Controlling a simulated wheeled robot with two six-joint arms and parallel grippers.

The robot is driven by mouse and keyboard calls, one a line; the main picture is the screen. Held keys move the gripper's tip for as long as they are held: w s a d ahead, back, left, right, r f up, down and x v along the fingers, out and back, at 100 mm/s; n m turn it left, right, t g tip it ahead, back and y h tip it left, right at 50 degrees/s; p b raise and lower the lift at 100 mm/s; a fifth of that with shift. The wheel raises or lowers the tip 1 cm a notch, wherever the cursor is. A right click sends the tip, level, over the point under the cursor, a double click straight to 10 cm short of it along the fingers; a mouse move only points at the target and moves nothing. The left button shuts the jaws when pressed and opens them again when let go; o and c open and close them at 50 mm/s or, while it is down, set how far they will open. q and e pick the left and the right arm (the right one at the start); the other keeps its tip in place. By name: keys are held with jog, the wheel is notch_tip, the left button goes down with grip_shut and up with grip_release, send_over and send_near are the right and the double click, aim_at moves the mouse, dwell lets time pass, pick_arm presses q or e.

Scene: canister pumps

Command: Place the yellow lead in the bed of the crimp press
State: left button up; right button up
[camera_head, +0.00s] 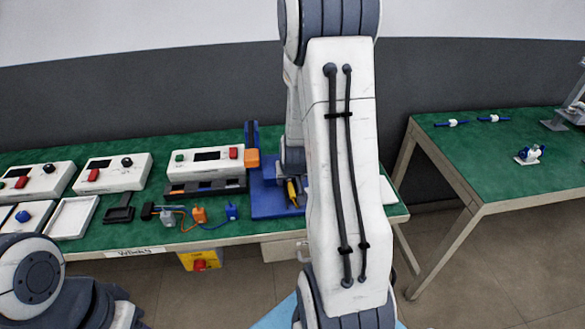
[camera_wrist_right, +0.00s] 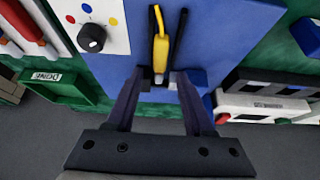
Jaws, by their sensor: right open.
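The yellow lead (camera_wrist_right: 161,52) lies on the blue base of the crimp press (camera_wrist_right: 110,75), between two thin black rails, in the right wrist view. Its thin wire end points up in that picture and its pale tip points toward my gripper. It also shows in the head view (camera_head: 292,190), partly hidden by my arm. My right gripper (camera_wrist_right: 160,88) is open, with its fingers on either side of the lead's tip end; I cannot tell whether they touch it. The press (camera_head: 262,200) stands on the green bench, partly behind my right arm. My left gripper is out of view.
White control boxes (camera_head: 115,172) and a white tray (camera_head: 73,217) stand on the bench at left. Orange (camera_head: 199,215) and blue (camera_head: 231,211) connectors lie left of the press. A second green table (camera_head: 480,165) at right holds small blue-white parts.

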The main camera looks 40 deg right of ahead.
jog(key=p+v, duration=0.3)
jog(key=v, duration=0.8)
jog(key=shift+r, duration=0.15)
